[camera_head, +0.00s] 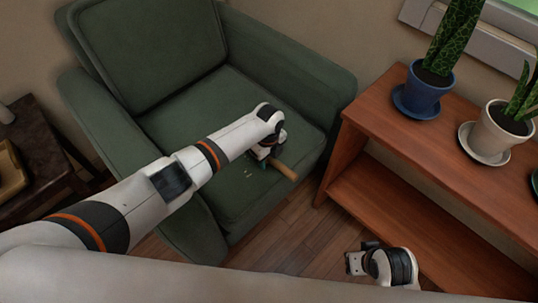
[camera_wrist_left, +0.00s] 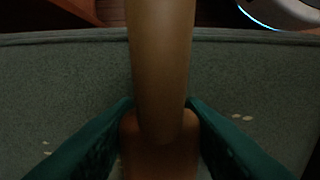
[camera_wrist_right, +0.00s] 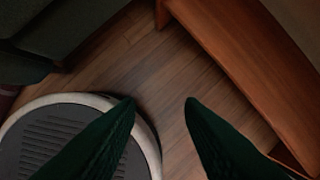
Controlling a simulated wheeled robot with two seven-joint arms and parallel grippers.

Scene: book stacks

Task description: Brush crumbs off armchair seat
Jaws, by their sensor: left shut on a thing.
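The green armchair (camera_head: 160,65) stands at the back left, its seat cushion (camera_head: 185,115) facing up. My left gripper (camera_head: 265,155) is over the front right part of the seat, shut on a wooden brush handle (camera_head: 285,170). The handle also fills the middle of the left wrist view (camera_wrist_left: 160,50), between the green fingers. The brush's bristles cannot be made out. A few pale crumbs (camera_head: 248,173) lie on the seat near its front edge. Some crumbs (camera_wrist_left: 242,117) show beside the fingers in the left wrist view. My right gripper (camera_wrist_right: 160,105) is open and empty above the floor.
A reddish wooden shelf (camera_head: 400,190) stands at the right. It bears a blue plant pot (camera_head: 427,88) and a white pot (camera_head: 497,132). A dark side table (camera_head: 30,150) with a tan tray (camera_head: 12,172) is at the left. Bare wooden floor (camera_head: 290,230) lies between armchair and shelf.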

